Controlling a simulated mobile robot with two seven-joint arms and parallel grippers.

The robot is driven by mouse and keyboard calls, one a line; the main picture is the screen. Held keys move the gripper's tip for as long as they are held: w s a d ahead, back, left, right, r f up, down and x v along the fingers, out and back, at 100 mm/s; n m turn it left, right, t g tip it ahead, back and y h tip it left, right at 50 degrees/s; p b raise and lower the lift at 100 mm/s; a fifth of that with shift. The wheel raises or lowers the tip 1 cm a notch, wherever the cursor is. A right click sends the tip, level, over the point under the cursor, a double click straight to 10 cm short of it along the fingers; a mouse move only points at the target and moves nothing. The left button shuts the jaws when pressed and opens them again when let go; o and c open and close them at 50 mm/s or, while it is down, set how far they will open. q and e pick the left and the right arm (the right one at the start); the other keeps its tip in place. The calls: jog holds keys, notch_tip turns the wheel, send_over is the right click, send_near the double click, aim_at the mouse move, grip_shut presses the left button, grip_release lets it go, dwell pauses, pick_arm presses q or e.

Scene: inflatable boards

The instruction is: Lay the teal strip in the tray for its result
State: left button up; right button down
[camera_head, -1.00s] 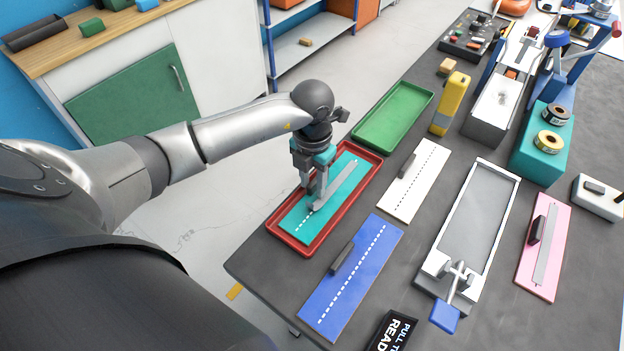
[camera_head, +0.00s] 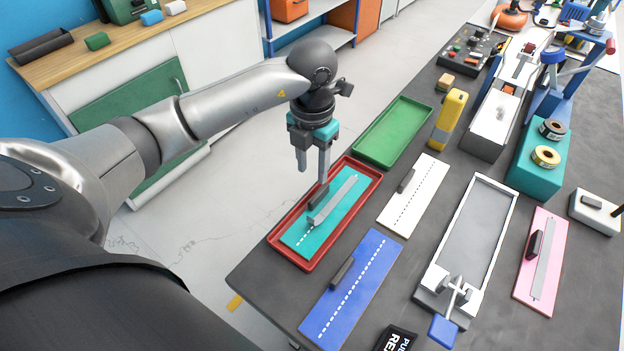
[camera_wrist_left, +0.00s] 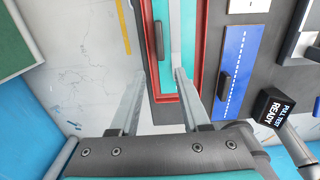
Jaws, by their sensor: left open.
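The teal strip (camera_head: 325,228) lies flat in the red tray (camera_head: 300,262) at the left edge of the dark table. It carries a grey bar, a dark handle block and a white dashed line. My left gripper (camera_head: 312,168) is open and empty above the far left part of the tray, with its fingers apart from the strip. In the left wrist view the open fingers (camera_wrist_left: 155,95) point toward the red tray (camera_wrist_left: 203,50), and the teal strip (camera_wrist_left: 165,75) shows between them. My right gripper is not in view.
A green tray (camera_head: 393,132) lies behind the red one. A white strip (camera_head: 413,195) and a blue strip (camera_head: 352,285) lie to its right. Beyond are a grey-bedded fixture (camera_head: 470,235), a pink strip (camera_head: 541,262) and a yellow upright block (camera_head: 449,119). A black sign (camera_head: 395,340) stands in front.

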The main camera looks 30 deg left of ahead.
pick_arm(q)
notch_tip(320, 180, up, 2)
jog(key=shift+r, duration=0.25)
